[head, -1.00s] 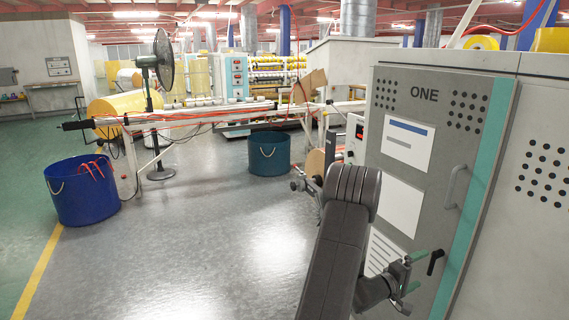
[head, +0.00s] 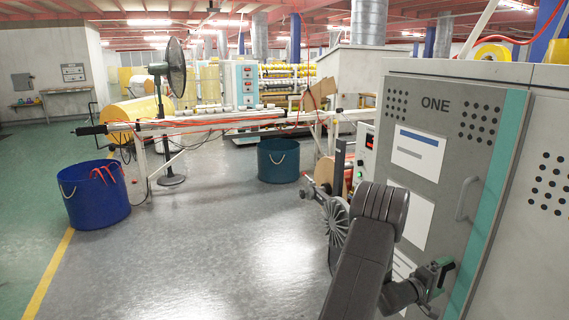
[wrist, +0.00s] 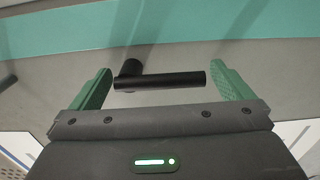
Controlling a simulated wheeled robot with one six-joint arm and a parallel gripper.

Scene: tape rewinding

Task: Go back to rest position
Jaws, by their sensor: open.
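My gripper (head: 440,281) is in front of the lower right part of the grey cabinet door marked ONE (head: 420,205). Its green fingers are spread apart, also in the wrist view (wrist: 163,76). The black lever handle (wrist: 165,81) of the door lies between the open fingers in the wrist view, with no finger seen closed on it. In the head view the lever is partly hidden by the fingers. My dark arm rises from the bottom edge and bends toward the door, covering its lower left part.
A grey pull handle (head: 466,198) sticks out of the door above my gripper. A spoked wheel (head: 338,222) stands close left of my arm. A blue bin (head: 95,195) and a teal bin (head: 278,163) stand by a long roller frame (head: 200,125). The grey floor at left is open.

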